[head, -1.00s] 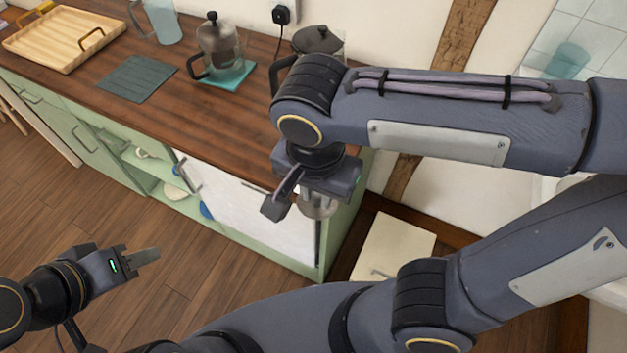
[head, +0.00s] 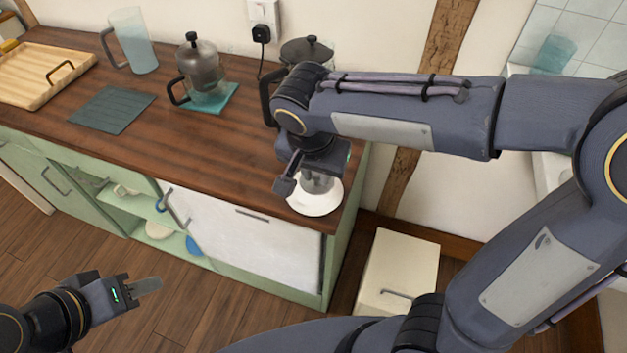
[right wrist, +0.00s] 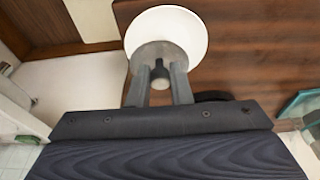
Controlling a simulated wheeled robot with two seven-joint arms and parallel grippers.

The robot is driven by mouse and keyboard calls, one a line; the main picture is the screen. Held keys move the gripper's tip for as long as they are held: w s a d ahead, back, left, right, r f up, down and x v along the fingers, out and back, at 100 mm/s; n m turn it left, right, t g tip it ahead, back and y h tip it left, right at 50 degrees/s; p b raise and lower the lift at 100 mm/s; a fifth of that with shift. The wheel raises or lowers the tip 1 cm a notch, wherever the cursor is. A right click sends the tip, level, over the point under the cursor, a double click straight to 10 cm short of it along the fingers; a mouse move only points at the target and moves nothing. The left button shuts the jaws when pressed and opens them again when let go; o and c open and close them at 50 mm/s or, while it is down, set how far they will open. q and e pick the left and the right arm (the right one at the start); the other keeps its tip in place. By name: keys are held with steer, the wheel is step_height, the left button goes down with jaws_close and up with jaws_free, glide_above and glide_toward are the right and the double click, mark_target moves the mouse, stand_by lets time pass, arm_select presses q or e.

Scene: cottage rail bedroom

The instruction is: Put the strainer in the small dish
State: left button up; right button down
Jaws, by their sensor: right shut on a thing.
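The small dish (head: 318,205) is round and white and stands on the near right corner of the wooden counter. It also shows in the right wrist view (right wrist: 183,22). My right gripper (head: 316,184) is over the dish, pointing down, shut on the strainer. In the right wrist view the strainer (right wrist: 150,52) is a grey round piece with a dark knob between the fingertips (right wrist: 159,82). It overlaps the dish in that view; whether it touches the dish I cannot tell. The gripper hides most of it in the head view. My left gripper (head: 147,287) is low at the left, away from the counter; its finger gap is not clear.
A dark-lidded pot (head: 306,50) stands behind my right arm. A second pot (head: 201,66) on a teal mat, a dark slate mat (head: 112,108), a clear jug (head: 134,42) and a wooden tray (head: 40,75) are further left. The counter's middle front is clear.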

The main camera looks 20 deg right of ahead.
mark_target(313, 180)
steer(key=shift+w+f, duration=0.5)
steer(key=shift+f, duration=0.1)
steer(key=shift+a+x, duration=0.1)
steer(key=shift+x, duration=0.9)
steer(key=shift+a+x, duration=0.15)
steer(key=shift+x, duration=0.8)
